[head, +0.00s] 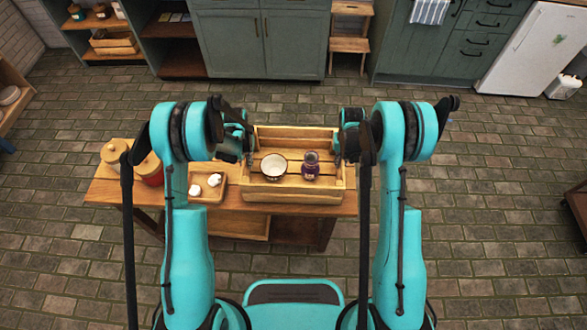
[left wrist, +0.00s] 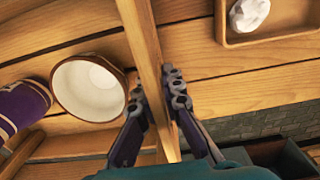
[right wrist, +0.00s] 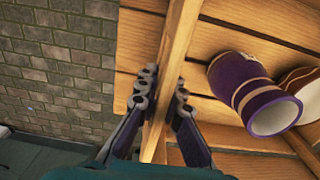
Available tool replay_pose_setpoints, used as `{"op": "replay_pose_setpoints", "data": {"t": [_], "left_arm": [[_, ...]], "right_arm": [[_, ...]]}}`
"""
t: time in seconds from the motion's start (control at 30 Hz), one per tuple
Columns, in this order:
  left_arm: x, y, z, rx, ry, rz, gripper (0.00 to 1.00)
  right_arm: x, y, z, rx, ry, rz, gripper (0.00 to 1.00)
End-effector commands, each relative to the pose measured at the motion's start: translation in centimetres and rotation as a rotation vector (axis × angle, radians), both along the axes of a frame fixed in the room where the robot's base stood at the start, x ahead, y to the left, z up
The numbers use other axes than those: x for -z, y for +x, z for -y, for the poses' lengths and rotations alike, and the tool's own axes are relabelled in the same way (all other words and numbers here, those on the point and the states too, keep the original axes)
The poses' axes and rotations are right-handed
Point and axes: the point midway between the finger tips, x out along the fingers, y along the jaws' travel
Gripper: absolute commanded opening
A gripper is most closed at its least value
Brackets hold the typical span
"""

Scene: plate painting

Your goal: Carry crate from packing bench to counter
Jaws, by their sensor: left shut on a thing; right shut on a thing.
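The wooden crate (head: 260,188) is over the right part of the wooden bench (head: 115,190); I cannot tell whether it rests on the top. In it stand a white bowl (head: 273,166) with a brown rim and a purple jar (head: 311,166). My left gripper (left wrist: 158,95) is shut on the crate's left wall (left wrist: 146,50), its fingers on both sides of it. My right gripper (right wrist: 162,100) is shut on the crate's right wall (right wrist: 181,40) in the same way. The jar (right wrist: 243,85) shows close beside that wall in the right wrist view.
Left of the crate, a small wooden tray (head: 203,198) holds white pieces, and lidded jars (head: 149,172) stand beyond it. Green cabinets (head: 262,45), a wooden step stool (head: 350,42) and a white fridge (head: 535,52) line the back.

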Motion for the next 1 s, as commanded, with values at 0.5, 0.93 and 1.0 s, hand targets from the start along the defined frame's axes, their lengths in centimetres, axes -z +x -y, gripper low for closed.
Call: {"op": "replay_pose_setpoints", "data": {"t": [0.5, 0.93, 1.0], "left_arm": [[-1.8, 0.0, 0.0, 0.0, 0.0, 0.0, 0.0], [-5.0, 0.0, 0.0, 0.0, 0.0, 0.0, 0.0], [-5.1, 0.0, 0.0, 0.0, 0.0, 0.0, 0.0]], "right_arm": [[-1.8, 0.0, 0.0, 0.0, 0.0, 0.0, 0.0], [-5.0, 0.0, 0.0, 0.0, 0.0, 0.0, 0.0], [-5.1, 0.0, 0.0, 0.0, 0.0, 0.0, 0.0]]}}
